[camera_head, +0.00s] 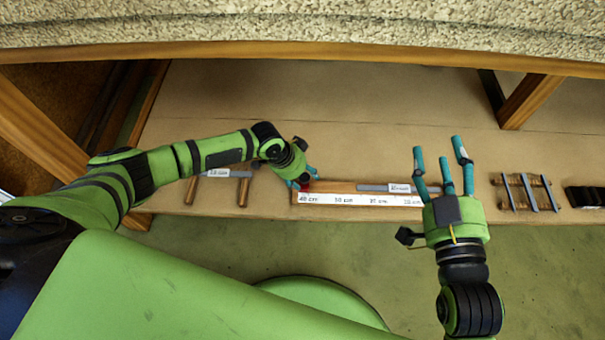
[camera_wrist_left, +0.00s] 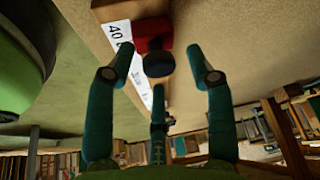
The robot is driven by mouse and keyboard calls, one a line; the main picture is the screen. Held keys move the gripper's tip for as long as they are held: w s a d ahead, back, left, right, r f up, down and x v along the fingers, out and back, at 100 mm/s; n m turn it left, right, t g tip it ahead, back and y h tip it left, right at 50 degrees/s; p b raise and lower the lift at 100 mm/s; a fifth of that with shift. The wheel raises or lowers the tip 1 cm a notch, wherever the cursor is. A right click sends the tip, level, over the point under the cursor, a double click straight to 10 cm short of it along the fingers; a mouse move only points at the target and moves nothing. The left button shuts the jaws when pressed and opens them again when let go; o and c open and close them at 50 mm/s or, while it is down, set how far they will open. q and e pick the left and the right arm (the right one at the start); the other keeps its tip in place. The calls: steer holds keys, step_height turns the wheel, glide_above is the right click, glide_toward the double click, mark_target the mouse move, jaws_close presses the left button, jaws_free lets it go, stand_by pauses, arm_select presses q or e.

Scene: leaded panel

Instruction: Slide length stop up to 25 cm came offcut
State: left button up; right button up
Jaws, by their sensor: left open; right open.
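The length stop is a small red block (camera_head: 304,186) at the 40 cm end of the measuring board (camera_head: 345,187), which carries a white scale (camera_head: 345,199). In the left wrist view the red stop (camera_wrist_left: 152,32) has a dark round knob (camera_wrist_left: 158,64). My left gripper (camera_head: 309,175) is open at the stop; in the left wrist view its fingers (camera_wrist_left: 160,70) spread on either side of the knob, and contact cannot be told. A grey strip with a white label (camera_head: 385,188) lies along the board toward its right end. My right gripper (camera_head: 437,160) is open and empty, near that end.
Another labelled grey strip (camera_head: 218,172) rests across two wooden supports to the left. A small wooden rack (camera_head: 522,190) with several grey strips and a black item (camera_head: 585,196) stand right. A shelf with a wooden edge (camera_head: 300,50) overhangs the bench (camera_head: 330,110).

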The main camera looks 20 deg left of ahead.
arm_select(q)
steer(key=shift+c, duration=0.4)
jaws_close()
steer(key=d, duration=0.2)
steer(key=w+d, duration=0.1)
steer(key=d, duration=0.1)
steer(key=w+d, duration=0.1)
steer(key=d, duration=0.2)
steer(key=shift+r, duration=0.1)
steer(key=b, duration=0.1)
glide_above(355, 189)
steer(key=shift+a, duration=0.3)
steer(key=shift+w+d+r, duration=0.1)
steer(key=shift+d, duration=0.2)
arm_select(e)
step_height(355, 189, up, 8)
steer(key=s+a+n+t+y, duration=0.1)
steer(key=s+a+t+y, duration=0.1)
steer(key=t+y, duration=0.1)
steer(key=shift+s+t, duration=0.35)
steer(key=shift+t, duration=0.25)
arm_select(q)
steer(key=shift+o, duration=0.4)
jaws_free()
steer(key=shift+d, duration=0.1)
arm_select(e)
steer(key=shift+w+d, duration=0.1)
